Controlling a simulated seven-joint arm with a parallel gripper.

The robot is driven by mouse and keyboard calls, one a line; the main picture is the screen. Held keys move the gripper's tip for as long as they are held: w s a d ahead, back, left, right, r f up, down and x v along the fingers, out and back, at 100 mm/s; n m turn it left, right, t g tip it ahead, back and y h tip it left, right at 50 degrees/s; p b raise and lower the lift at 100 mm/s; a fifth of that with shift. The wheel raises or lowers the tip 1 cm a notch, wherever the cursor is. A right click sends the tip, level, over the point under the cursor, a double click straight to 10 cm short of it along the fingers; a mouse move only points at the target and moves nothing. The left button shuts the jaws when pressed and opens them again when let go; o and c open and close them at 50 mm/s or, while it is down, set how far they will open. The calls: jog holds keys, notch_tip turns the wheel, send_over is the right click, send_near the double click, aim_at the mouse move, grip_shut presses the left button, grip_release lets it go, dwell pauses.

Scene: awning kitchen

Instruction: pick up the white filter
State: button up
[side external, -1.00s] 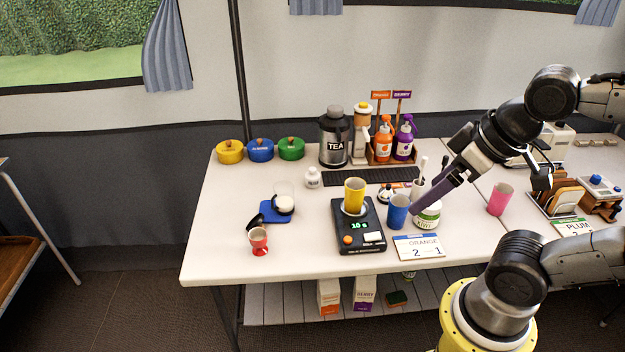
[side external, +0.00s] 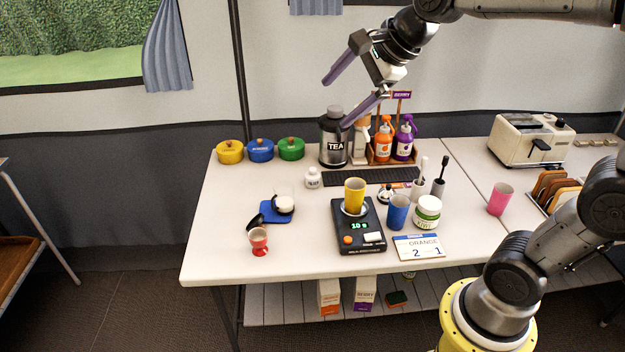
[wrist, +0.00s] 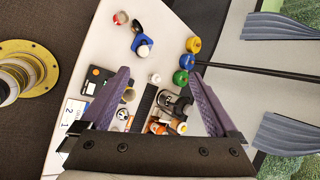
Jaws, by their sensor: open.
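No item is clearly recognisable as a white filter. One round white item (side external: 285,203) sits in or by a clear vessel on a blue mat (side external: 268,216) at the table's left; in the wrist view the white item (wrist: 143,50) is small. A red footed cup (side external: 259,240) stands near the front left edge; its pale inside also shows in the wrist view (wrist: 121,17). I cannot tell whether either is the filter. My gripper (side external: 335,104) is open and empty, high above the back of the table near the tea dispenser. Its purple fingers (wrist: 160,73) are spread wide.
The tea dispenser (side external: 334,140) and pump bottles (side external: 384,143) stand at the back, below my gripper. Yellow (side external: 230,151), blue and green pots line the back left. A black scale (side external: 359,238) carries a yellow cup (side external: 354,194). The table's left front is mostly clear.

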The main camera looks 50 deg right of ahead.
jog(key=w+d+f+m, duration=0.2)
jog(key=w+d+m, duration=0.15)
jog(key=w, duration=0.25)
jog(key=w+d+f+m, duration=0.3)
jog(key=w+m, duration=0.1)
jog(key=w, duration=0.2)
jog(key=m+g, duration=0.2)
jog(key=m, duration=0.3)
send_over(314, 169)
jog(key=s+a, duration=0.3)
jog(key=a, duration=0.1)
notch_tip(314, 169, down, 13)
jog(key=shift+m+g, duration=0.55)
jog(key=shift+g, duration=0.15)
jog(key=d+f, duration=0.1)
jog(key=f, duration=0.4)
jog(key=w+d+f, duration=0.1)
jog(key=d+f, duration=0.1)
jog(key=f, duration=0.3)
jog(key=d+f, duration=0.1)
jog(key=f, duration=0.4)
jog(key=shift+w+d+f, duration=0.15)
jog(key=shift+d+f, duration=0.05)
jog(key=shift+f, duration=0.05)
jog(key=shift+x, duration=2.9)
jog(key=c, duration=1.5)
